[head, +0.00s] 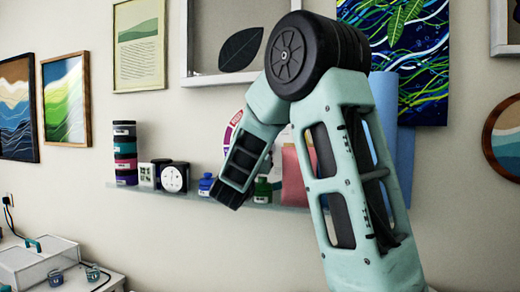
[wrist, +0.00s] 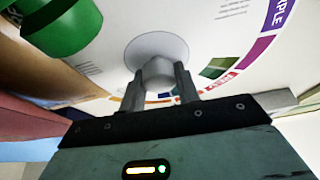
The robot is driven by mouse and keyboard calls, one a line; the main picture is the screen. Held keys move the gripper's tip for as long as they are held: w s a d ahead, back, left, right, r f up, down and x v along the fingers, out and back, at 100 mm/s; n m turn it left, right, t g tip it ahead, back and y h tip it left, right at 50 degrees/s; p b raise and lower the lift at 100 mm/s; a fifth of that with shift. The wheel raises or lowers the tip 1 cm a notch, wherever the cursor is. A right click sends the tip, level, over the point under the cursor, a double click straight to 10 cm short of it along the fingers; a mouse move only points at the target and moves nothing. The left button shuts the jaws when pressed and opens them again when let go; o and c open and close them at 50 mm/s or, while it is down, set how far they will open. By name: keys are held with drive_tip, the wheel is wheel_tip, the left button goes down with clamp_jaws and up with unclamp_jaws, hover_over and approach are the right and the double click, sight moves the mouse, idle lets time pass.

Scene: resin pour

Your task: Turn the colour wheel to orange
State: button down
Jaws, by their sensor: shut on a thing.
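The colour wheel (wrist: 215,35) is a white disc with coloured, labelled segments at its rim. In the wrist view PURPLE reads at the upper right, and a red label lies near the right finger. In the head view only the wheel's left edge (head: 228,132) shows; my arm hides the rest. My gripper (wrist: 161,80) is shut on the grey centre knob (wrist: 158,46) of the wheel, one finger on each side. Any pointer and the orange segment's label cannot be made out. The gripper itself is hidden in the head view.
A green bottle (wrist: 65,25) is close at the upper left of the wrist view. The wall shelf (head: 150,190) holds stacked jars (head: 125,152), a dial (head: 174,177) and a blue bottle (head: 206,184); a green bottle (head: 263,190) stands right of my arm.

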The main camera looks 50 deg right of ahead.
drive_tip(key=shift+f, duration=0.1)
drive_tip(key=c, duration=1)
unclamp_jaws()
drive_tip(key=shift+a, duration=0.15)
drive_tip(key=shift+b+v, duration=3.8)
drive_tip(key=shift+v, duration=4.8)
drive_tip(key=shift+s, duration=0.1)
